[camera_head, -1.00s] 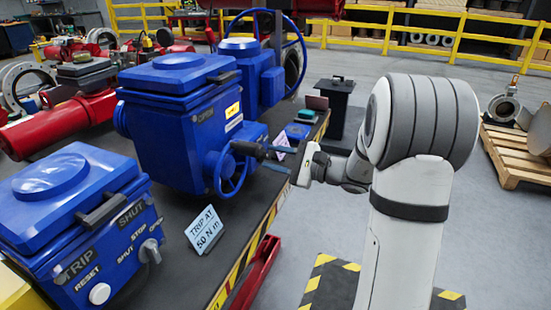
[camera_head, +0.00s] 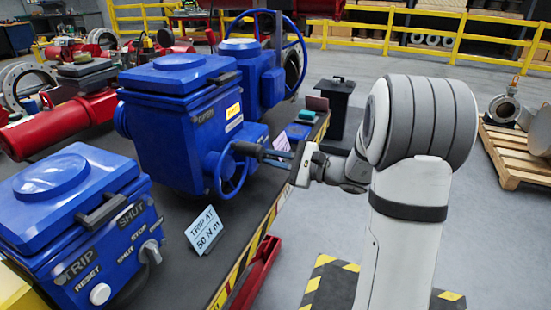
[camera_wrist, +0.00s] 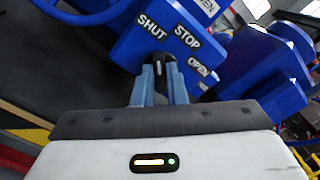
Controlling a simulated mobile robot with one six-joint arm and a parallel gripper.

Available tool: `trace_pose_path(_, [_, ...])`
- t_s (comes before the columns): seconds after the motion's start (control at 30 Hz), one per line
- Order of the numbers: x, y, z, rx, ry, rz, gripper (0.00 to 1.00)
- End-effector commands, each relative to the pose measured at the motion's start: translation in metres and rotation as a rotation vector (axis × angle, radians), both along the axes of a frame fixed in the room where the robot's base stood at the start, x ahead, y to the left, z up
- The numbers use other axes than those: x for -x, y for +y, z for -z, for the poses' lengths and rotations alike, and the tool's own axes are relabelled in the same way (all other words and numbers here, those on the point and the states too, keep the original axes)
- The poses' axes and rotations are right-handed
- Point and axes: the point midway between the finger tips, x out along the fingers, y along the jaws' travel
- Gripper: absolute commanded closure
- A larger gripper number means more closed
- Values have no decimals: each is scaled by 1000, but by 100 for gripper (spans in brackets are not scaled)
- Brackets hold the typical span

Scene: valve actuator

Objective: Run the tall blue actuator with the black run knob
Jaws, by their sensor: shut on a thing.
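The tall blue actuator (camera_head: 165,125) stands on the dark bench in the head view, with a handwheel (camera_head: 232,178) on its near side. Its blue control box (camera_wrist: 135,45) fills the upper middle of the wrist view and bears the labels SHUT, STOP and OPEN. The black run knob (camera_wrist: 158,66) with a pale mark sits below SHUT and STOP. My gripper (camera_wrist: 158,80) is shut on this knob, one blue-grey finger at each side. My gripper (camera_head: 268,156) also shows beside the handwheel in the head view, where the knob is hard to make out.
A lower blue unit (camera_head: 75,215) with TRIP and RESET labels stands at the front left. A card (camera_head: 204,230) reading TRIP AT 50 N m stands on the bench. Another blue actuator (camera_head: 250,72) stands behind. Open floor lies right of the bench edge.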

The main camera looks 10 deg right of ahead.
Motion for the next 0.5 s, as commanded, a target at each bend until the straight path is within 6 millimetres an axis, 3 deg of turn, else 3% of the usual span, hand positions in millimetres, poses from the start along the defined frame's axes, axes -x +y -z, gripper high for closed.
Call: trace_pose_path(0.5, [0, -1, -5, -160, 224, 1, 100])
